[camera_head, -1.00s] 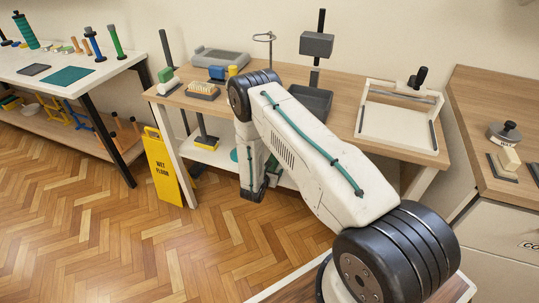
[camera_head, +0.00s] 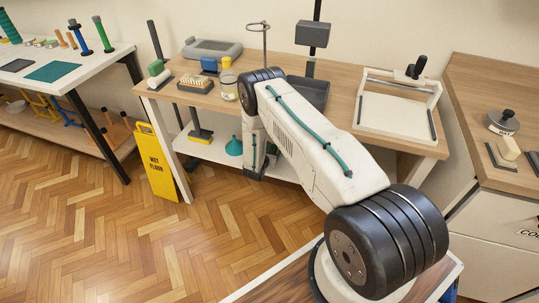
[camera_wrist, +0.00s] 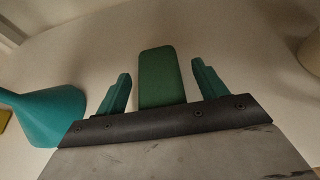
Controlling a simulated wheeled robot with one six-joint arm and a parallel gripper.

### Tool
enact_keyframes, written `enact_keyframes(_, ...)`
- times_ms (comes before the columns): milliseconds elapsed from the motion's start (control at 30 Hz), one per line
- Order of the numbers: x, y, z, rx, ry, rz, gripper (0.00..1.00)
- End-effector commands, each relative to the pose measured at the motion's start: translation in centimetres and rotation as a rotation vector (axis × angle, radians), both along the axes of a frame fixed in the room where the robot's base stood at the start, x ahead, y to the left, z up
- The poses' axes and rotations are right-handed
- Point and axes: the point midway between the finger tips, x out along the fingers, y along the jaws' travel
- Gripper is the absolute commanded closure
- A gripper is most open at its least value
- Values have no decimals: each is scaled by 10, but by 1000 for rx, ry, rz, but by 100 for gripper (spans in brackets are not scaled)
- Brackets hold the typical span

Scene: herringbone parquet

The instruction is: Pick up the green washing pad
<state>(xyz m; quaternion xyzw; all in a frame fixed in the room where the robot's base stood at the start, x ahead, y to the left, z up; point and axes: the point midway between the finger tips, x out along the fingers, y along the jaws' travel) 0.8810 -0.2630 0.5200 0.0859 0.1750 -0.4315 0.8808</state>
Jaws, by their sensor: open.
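The green washing pad (camera_wrist: 161,72) is a flat, rounded green block on a pale surface in the wrist view. My gripper (camera_wrist: 161,68) is open, with one teal finger on each side of the pad and a visible gap on both sides. The near end of the pad is hidden behind the dark gripper body. In the head view my arm reaches down in front of the workbench's white lower shelf, and I cannot make out the pad or the fingers there.
A teal funnel (camera_wrist: 45,115) lies left of my gripper; it also shows on the lower shelf (camera_head: 234,146). A beige round object (camera_wrist: 311,52) is at the right edge of the wrist view. A yellow wet-floor sign (camera_head: 158,163) stands by the bench leg. The parquet (camera_head: 110,235) is clear.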

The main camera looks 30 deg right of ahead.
Motion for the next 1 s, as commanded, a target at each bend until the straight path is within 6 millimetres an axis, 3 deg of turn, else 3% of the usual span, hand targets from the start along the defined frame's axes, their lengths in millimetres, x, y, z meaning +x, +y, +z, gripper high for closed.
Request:
enact_keyframes(133,0,1,0,0,0,1,32)
enact_keyframes(300,0,2,0,0,0,2,77)
enact_keyframes(733,1,3,6,0,0,3,77)
enact_keyframes(1000,1,2,38,0,-2,3,77)
